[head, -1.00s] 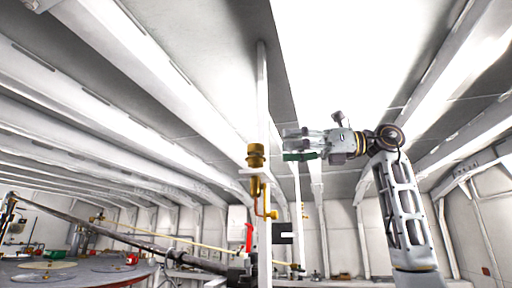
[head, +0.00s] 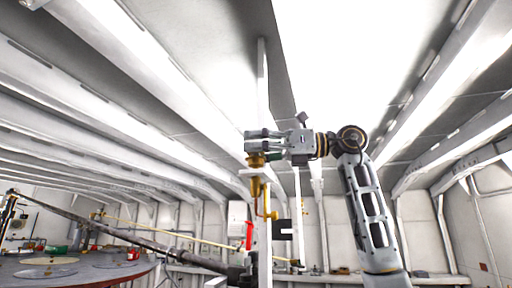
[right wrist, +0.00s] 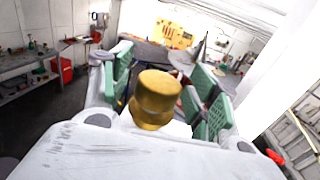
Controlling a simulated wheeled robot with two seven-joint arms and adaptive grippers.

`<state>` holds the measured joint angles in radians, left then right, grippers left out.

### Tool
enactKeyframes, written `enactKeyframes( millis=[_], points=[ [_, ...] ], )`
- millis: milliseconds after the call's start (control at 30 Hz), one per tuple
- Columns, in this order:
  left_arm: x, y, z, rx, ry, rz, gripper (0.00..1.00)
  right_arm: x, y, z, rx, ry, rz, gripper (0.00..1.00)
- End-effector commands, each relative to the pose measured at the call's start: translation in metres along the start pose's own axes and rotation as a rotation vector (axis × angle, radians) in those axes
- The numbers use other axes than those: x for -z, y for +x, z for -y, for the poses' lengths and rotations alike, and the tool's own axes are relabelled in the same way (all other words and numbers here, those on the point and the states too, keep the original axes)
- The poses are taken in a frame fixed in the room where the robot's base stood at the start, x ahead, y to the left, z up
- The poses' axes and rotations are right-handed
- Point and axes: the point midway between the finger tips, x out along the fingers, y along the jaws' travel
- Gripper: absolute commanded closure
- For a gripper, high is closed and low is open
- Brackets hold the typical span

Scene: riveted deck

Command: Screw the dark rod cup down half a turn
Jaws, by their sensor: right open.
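A brass-coloured cup (head: 256,160) stands upright on a white bracket (head: 256,172) on the pole; it looks golden rather than dark. My right gripper (head: 254,143) is level at the cup's upper part, coming from the right, and hides its top in the head view. In the right wrist view the cup (right wrist: 154,100) stands between the two green-padded fingers (right wrist: 165,82). The fingers are open, with a gap visible on either side; I see no grip on the cup. My left gripper is not in view.
The white pole (head: 263,90) rises beside the cup. Below the bracket are brass pipework (head: 268,214) and a red handle (head: 249,236). A round table (head: 90,272) with discs stands at lower left. The space right of the pole is mostly free.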

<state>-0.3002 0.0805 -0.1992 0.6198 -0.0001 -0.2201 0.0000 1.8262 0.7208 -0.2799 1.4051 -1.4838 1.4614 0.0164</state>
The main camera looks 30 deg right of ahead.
Motion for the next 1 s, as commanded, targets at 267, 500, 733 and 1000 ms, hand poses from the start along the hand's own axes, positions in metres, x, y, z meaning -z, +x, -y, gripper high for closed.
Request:
enactKeyframes(
  millis=[267,500,733,1000],
  points=[
    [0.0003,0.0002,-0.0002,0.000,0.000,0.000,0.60,0.0003,0.0000,0.0001,0.000,0.000,0.000,0.57],
    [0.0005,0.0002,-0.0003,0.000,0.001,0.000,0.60,0.0003,-0.0001,0.0002,0.000,0.000,0.000,0.87],
    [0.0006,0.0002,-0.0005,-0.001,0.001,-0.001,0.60,0.0002,-0.0004,0.0001,0.012,0.000,0.000,0.87],
    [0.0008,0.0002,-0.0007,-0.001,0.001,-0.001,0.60,0.0002,-0.0010,0.0002,0.096,-0.001,0.000,0.87]
  ],
)
